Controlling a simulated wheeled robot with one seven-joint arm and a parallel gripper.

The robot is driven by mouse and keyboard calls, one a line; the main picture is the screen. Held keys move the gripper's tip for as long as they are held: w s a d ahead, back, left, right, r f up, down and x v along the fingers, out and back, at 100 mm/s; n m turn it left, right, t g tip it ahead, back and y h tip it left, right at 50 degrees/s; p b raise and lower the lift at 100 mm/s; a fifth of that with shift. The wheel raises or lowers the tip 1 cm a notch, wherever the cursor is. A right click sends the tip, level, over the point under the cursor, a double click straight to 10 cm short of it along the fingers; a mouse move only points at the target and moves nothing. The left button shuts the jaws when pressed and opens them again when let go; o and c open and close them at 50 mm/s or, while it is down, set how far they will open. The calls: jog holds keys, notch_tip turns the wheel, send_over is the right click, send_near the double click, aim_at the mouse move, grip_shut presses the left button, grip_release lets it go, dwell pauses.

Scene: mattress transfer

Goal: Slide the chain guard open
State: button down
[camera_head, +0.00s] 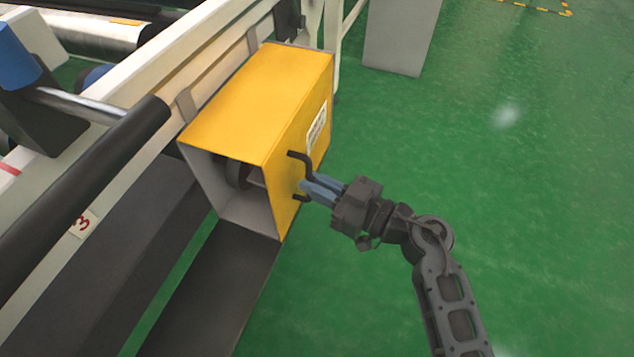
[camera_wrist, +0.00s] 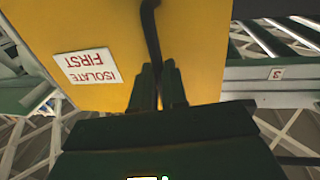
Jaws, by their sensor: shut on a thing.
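The chain guard (camera_head: 235,100) is a yellow box mounted on the side of the white machine frame. Its near end is open, and a dark round part shows inside. A black bar handle (camera_head: 300,157) stands on its right face. My gripper (camera_head: 308,187) is at that handle, its blue-grey fingers shut on it. In the wrist view the yellow face of the guard (camera_wrist: 200,40) fills the upper middle, and the black handle (camera_wrist: 151,35) runs down between the two fingers of my gripper (camera_wrist: 158,85). The fingers hide part of the handle.
A white label reading "ISOLATE FIRST" (camera_wrist: 88,66) is on the guard's face. The white machine frame (camera_head: 215,55) and a black roller (camera_head: 85,180) lie to the left. A grey cabinet (camera_head: 400,35) stands at the back. The green floor (camera_head: 520,180) on the right is clear.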

jog(key=shift+s, duration=0.1)
dwell(0.4)
jog(key=s+a+p, duration=0.5)
jog(key=s+p, duration=0.1)
jog(key=s, duration=0.7)
jog(key=s+a+p, duration=0.4)
jog(key=s+p, duration=0.2)
jog(key=s, duration=0.7)
jog(key=shift+s+a+p, duration=0.3)
jog(key=shift+a+p, duration=0.05)
jog(key=shift+p, duration=0.05)
jog(key=c, duration=1.2)
grip_release()
jog(key=shift+o, duration=0.2)
jog(key=p+v, duration=0.1)
jog(key=v, duration=0.6)
jog(key=shift+s+d, duration=0.2)
jog(key=shift+d, duration=0.15)
